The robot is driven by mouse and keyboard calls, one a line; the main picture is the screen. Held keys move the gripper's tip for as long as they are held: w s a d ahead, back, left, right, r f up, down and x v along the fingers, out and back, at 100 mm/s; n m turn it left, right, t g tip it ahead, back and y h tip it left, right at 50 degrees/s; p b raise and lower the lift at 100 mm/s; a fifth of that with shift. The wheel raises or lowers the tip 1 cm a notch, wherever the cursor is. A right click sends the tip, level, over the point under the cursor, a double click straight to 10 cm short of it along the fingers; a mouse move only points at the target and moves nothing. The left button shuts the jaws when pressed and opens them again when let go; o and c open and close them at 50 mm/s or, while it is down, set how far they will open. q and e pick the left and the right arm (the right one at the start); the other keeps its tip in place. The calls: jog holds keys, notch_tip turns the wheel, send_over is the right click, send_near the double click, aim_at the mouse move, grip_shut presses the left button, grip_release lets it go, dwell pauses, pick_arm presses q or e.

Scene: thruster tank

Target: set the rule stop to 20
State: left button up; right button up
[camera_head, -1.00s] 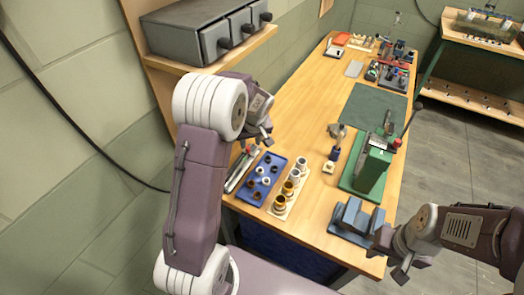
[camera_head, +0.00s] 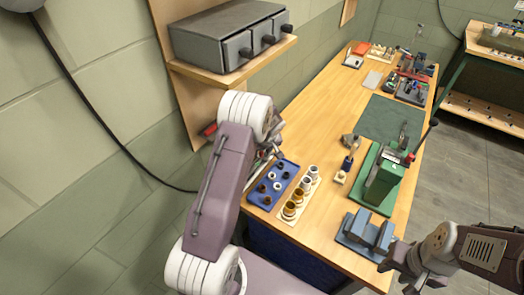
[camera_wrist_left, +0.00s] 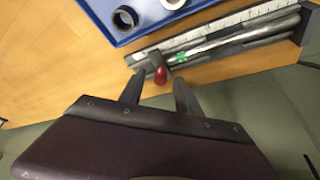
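The rule (camera_wrist_left: 235,24) is a pale graduated strip beside grey rods, at the top right of the left wrist view. A small stop with a red knob (camera_wrist_left: 160,75) sits near its left end; its exact reading is not legible. A green mark (camera_wrist_left: 181,57) lies just right of the stop. My left gripper (camera_wrist_left: 159,92) is open, its two fingers apart on either side of the red knob, not visibly closed on it. In the head view the arm largely hides the rule and left gripper. My right gripper (camera_head: 394,270) appears open and empty at the table's front right.
A blue tray (camera_head: 261,199) of small rings lies beside the rule, with a rack of cups (camera_head: 290,215) to its right. A green press (camera_head: 381,180) and a blue-grey vise (camera_head: 366,232) stand further right.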

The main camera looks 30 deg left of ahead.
pick_arm(q)
grip_shut()
dwell(1.4)
